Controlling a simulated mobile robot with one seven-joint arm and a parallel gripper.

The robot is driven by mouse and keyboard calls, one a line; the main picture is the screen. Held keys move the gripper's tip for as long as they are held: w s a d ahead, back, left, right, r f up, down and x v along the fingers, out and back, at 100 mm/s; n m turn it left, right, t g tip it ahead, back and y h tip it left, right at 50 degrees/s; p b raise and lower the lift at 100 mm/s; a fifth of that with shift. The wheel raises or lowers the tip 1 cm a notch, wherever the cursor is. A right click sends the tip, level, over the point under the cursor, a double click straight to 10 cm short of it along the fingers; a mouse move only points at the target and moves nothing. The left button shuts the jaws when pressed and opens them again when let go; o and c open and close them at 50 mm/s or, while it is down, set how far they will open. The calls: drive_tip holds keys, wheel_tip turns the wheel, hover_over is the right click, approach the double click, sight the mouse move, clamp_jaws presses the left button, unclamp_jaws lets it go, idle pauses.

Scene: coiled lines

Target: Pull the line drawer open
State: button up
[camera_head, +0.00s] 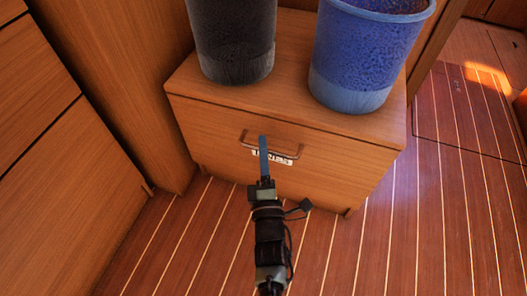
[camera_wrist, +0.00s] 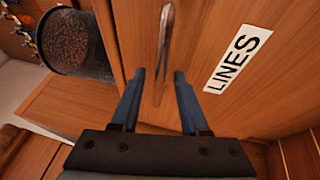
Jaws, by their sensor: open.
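The line drawer (camera_head: 230,152) is the wooden front of a low cabinet, and it looks closed. It has a metal bar handle (camera_head: 283,154) and a white label, which reads LINES (camera_wrist: 237,58) in the wrist view. My gripper (camera_head: 264,140) is in front of the drawer, at the handle in the head view. I cannot tell whether the fingers reach around the handle. The gripper partly hides the handle and label in the head view.
A dark speckled bin (camera_head: 233,40) and a blue speckled bin (camera_head: 362,55) stand on the cabinet top (camera_head: 290,75). Wooden panels (camera_head: 70,170) rise close on the left. The striped plank floor (camera_head: 400,240) in front and to the right is clear.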

drive_tip(key=shift+w, duration=0.35)
clamp_jaws()
idle(1.2)
